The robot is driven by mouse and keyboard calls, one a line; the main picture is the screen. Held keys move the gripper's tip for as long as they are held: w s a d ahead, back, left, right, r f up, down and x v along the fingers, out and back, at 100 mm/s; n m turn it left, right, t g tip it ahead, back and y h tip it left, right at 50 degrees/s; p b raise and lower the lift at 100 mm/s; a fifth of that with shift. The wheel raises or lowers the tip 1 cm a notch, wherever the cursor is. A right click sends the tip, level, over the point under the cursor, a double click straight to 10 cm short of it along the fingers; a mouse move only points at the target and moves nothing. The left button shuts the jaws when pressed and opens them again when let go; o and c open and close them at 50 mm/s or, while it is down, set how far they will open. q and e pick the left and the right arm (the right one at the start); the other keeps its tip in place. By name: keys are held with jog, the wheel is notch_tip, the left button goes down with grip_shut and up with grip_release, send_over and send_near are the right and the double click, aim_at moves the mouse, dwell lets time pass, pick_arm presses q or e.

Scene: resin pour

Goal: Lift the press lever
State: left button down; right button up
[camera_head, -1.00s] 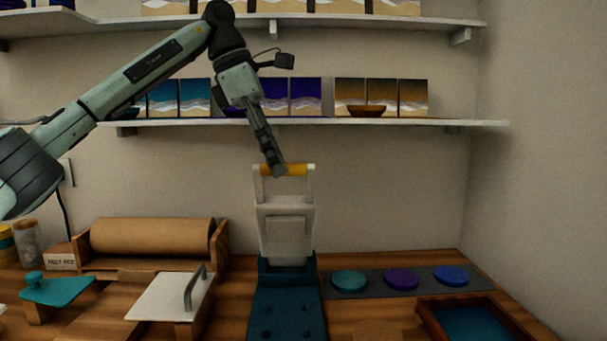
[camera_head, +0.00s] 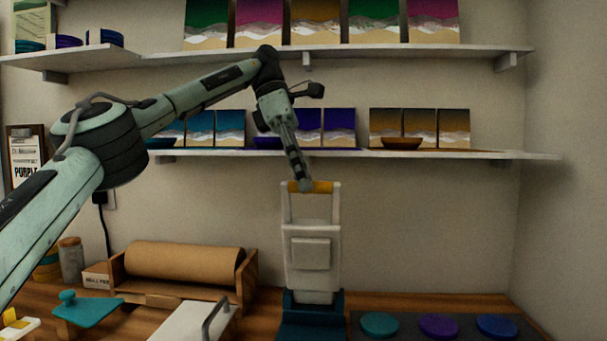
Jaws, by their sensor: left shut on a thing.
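The press (camera_head: 312,262) stands on the table with a white upper frame and a dark teal base (camera_head: 313,320). Its white lever frame points up, with a yellow handle bar (camera_head: 322,187) across the top. My left gripper (camera_head: 304,186) reaches down from the upper left and is shut on the left part of the yellow handle. My right gripper is not in view.
Teal, purple and blue discs (camera_head: 438,326) lie on a dark strip right of the press. A brown paper roll (camera_head: 185,258) in a wooden holder stands left. A shelf (camera_head: 400,154) with pictures and bowls runs behind the arm.

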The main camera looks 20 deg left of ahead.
pick_arm(q)
jog(key=shift+w+a+f, duration=0.1)
jog(key=shift+w+a, duration=0.25)
jog(key=shift+w, duration=0.1)
jog(key=c, duration=1.8)
grip_release()
jog(key=o, duration=0.4)
jog(key=shift+w+a+f, duration=0.1)
jog(key=shift+w+f, duration=0.15)
jog(key=shift+w, duration=0.2)
jog(key=shift+r, duration=0.1)
jog(key=shift+s, duration=0.1)
